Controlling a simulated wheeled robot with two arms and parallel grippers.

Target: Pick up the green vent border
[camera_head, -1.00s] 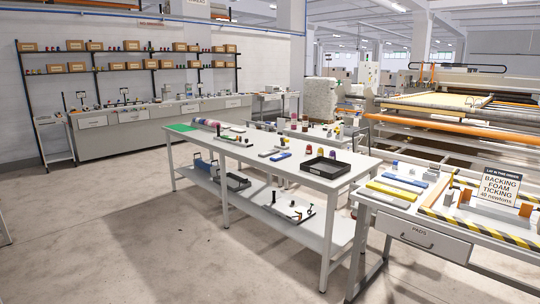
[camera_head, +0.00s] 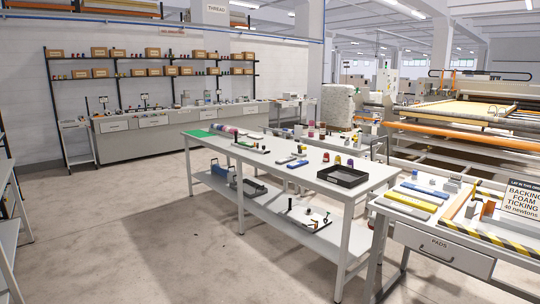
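A flat green piece (camera_head: 199,133) lies at the far left end of the long white table (camera_head: 225,151). It is the clearest green thing on that table, but at this size I cannot tell whether it is the vent border or a mat. Rolls of several colours (camera_head: 226,132) lie just to its right. Neither of my grippers shows in the view.
A black tray (camera_head: 341,176) sits near the table's right end. A PADS drawer bench (camera_head: 445,247) stands at lower right, a grey rack (camera_head: 8,230) at the left edge. Shelves with boxes (camera_head: 150,72) line the back wall. The floor (camera_head: 150,235) left of the table is clear.

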